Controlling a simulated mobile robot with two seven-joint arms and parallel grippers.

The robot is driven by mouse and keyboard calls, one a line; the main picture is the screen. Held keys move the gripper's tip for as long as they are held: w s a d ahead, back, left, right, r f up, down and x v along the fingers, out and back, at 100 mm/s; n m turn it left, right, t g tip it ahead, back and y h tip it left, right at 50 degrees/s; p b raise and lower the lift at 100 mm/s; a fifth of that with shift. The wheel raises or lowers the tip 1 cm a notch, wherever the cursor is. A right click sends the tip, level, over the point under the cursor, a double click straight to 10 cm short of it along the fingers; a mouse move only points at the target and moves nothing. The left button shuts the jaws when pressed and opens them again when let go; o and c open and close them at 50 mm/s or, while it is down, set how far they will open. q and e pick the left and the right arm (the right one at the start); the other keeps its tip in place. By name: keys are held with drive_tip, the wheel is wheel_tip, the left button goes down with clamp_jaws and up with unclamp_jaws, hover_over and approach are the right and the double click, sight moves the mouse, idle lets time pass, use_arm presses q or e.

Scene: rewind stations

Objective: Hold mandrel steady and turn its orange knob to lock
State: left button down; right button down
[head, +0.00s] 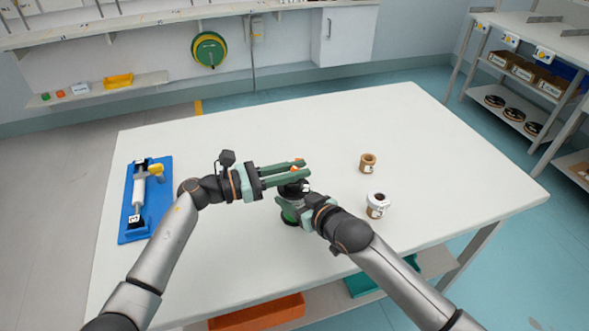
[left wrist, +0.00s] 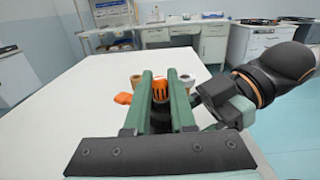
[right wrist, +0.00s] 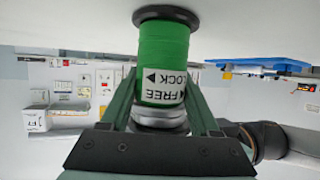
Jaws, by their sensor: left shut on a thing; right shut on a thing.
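The green mandrel (head: 289,217) stands upright on the white table, partly hidden by my grippers. In the right wrist view, its green body (right wrist: 163,50) shows upside down with a black flange, a silvery collar and a white label reading LOCK and FREE with an arrow. My right gripper (right wrist: 163,112) is shut on the mandrel around the collar. My left gripper (head: 301,168) reaches in from the left above it, shut on the orange knob. The knob (left wrist: 162,87) shows between its fingers in the left wrist view, with an orange lobe out past the left finger.
A blue tray (head: 133,228) with a white and yellow tool lies on the table at the left. A small brown roll (head: 367,163) and a white-topped roll (head: 377,206) stand right of the mandrel. The far half of the table is clear.

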use_arm(q)
drive_tip(key=n+t+y, duration=0.1)
drive_tip(key=t, duration=0.1)
drive_tip(key=n+t+y, duration=0.2)
drive_tip(key=n+t, duration=0.1)
drive_tip(key=shift+f+t, duration=0.25)
drive_tip(key=shift+t, duration=0.05)
drive_tip(key=shift+d+n+t+y, duration=0.1)
drive_tip(key=shift+n+t+y, duration=0.3)
drive_tip(key=shift+t+y, duration=0.15)
drive_tip(key=shift+d+n+t+y, duration=0.1)
drive_tip(key=shift+n+t+y, duration=0.15)
drive_tip(key=shift+n+y, duration=0.1)
drive_tip(key=shift+r+n+t+y, duration=0.1)
drive_tip(key=shift+n+t+y, duration=0.3)
drive_tip(key=shift+y, duration=0.1)
drive_tip(key=c, duration=0.7)
unclamp_jaws()
drive_tip(key=shift+r, duration=0.15)
drive_tip(key=shift+c, duration=0.2)
drive_tip(key=v, duration=1.2)
